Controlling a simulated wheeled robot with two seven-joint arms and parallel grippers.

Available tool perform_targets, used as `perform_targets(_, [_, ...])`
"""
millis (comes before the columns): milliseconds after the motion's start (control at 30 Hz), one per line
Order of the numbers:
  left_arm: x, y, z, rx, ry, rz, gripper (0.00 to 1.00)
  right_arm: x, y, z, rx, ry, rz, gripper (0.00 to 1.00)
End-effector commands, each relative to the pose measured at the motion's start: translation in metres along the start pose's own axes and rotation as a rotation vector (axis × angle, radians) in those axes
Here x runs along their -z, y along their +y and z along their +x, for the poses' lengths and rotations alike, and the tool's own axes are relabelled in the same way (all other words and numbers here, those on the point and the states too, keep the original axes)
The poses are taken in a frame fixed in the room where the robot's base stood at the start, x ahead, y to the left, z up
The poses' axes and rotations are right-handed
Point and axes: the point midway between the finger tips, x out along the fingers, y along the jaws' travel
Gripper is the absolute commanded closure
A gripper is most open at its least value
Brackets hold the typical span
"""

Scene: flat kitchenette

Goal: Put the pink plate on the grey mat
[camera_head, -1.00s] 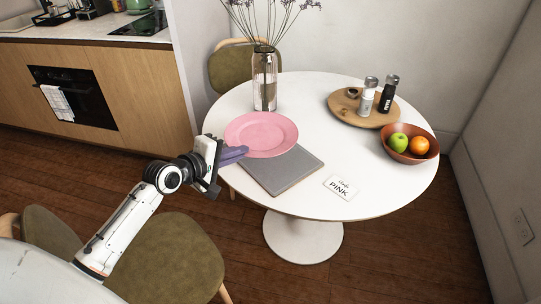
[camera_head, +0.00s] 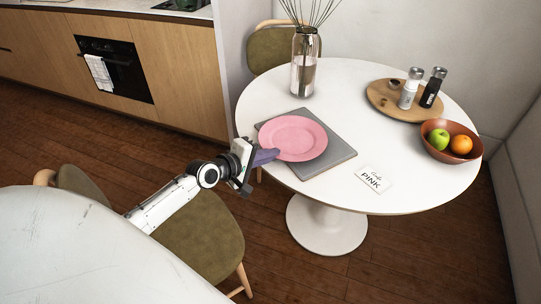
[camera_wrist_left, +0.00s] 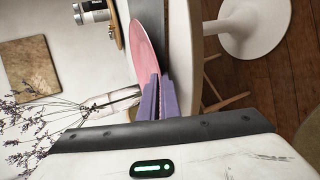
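The pink plate (camera_head: 297,138) is over the grey mat (camera_head: 334,162) on the white round table. Parts of the mat show beyond the plate's far and right edges. I cannot tell whether the plate rests on the mat or hangs just above it. My left gripper (camera_head: 266,156) has purple fingers shut on the plate's near left rim. In the left wrist view the plate (camera_wrist_left: 147,38) is seen edge-on at the fingers (camera_wrist_left: 158,97), beside the dark strip of the mat (camera_wrist_left: 179,40). My right gripper is not in view.
A glass vase (camera_head: 305,65) stands behind the plate. A white card reading PINK (camera_head: 371,182) lies right of the mat. A wooden board (camera_head: 387,99) with shakers and a fruit bowl (camera_head: 450,148) are farther right. A green chair (camera_head: 200,235) is below my arm.

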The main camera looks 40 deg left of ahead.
Motion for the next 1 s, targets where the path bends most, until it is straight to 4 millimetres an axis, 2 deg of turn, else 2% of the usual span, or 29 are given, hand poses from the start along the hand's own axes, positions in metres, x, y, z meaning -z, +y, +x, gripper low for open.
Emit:
perform_targets(167, [0.001,0.0,0.001,-0.007,0.002,0.0,1.0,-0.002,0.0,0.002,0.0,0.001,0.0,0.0])
perform_targets(200, [0.0,-0.002,0.001,0.0,0.0,0.0,0.92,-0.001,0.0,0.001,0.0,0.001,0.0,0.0])
perform_targets(233, [0.0,-0.002,0.001,0.0,0.0,0.0,0.89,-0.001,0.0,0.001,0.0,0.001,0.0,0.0])
perform_targets(600, [0.0,0.0,-0.003,0.002,0.0,0.0,0.89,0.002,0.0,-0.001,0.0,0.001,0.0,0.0])
perform_targets(767, [0.0,0.0,-0.026,0.004,-0.001,0.001,0.89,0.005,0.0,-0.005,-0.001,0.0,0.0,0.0])
perform_targets(1000, [0.0,-0.001,-0.076,0.004,-0.001,0.0,0.89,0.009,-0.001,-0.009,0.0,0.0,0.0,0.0])
